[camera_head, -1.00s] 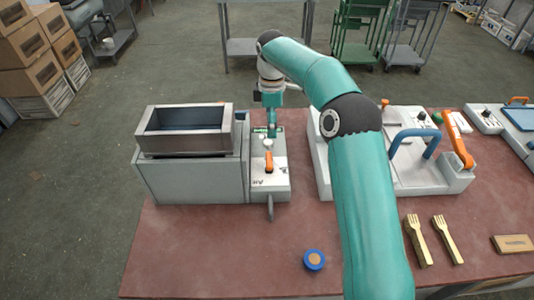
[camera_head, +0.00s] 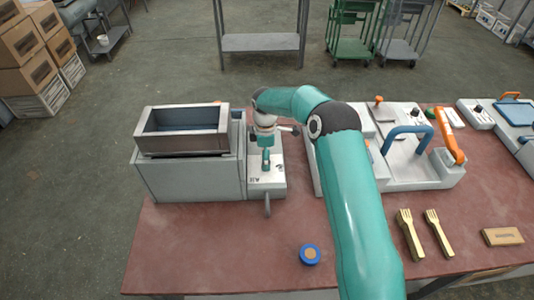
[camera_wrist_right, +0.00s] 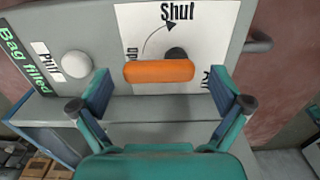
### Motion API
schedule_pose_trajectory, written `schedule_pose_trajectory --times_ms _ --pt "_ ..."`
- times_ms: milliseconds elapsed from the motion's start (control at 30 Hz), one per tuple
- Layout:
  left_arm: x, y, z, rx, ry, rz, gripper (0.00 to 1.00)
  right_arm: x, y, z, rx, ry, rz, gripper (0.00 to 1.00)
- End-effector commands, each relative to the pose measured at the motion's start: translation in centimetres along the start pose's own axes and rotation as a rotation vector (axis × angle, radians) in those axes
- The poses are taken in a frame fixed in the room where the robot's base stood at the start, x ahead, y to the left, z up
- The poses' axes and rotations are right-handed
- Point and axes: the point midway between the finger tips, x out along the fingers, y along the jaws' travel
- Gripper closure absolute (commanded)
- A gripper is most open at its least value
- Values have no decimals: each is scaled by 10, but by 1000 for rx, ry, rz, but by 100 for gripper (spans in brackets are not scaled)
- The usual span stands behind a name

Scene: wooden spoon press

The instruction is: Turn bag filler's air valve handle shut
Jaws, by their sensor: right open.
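The bag filler (camera_head: 190,178) is a grey machine with a metal hopper at the left of the table. Its air valve panel (camera_head: 272,185) is on its right side. The orange valve handle (camera_wrist_right: 160,71) lies crosswise in the wrist view, beside a dark round pivot (camera_wrist_right: 176,53). A curved arrow on the white plate (camera_wrist_right: 205,22) points to the word "Shut". My right gripper (camera_wrist_right: 160,90) is open, its fingers to either side of the handle's ends with gaps between. In the head view the right gripper (camera_head: 266,160) is over the panel and hides the handle. My left gripper is not in view.
A grey lever (camera_head: 267,205) sticks out at the panel's front. Another machine with a blue handle (camera_head: 408,138) stands to the right. A blue round item (camera_head: 310,254) and wooden forks (camera_head: 410,234) lie in front.

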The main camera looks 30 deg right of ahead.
Motion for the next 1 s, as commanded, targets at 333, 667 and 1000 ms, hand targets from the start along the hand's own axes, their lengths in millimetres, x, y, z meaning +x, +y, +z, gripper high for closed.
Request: schedule_pose_trajectory --times_ms 333,667,1000 --pt "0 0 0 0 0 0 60 0 0 0 1 0 0 28" --pt "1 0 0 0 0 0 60 0 0 3 6 -2 -2 58" --pt "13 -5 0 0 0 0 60 3 -1 5 113 -3 -4 58"
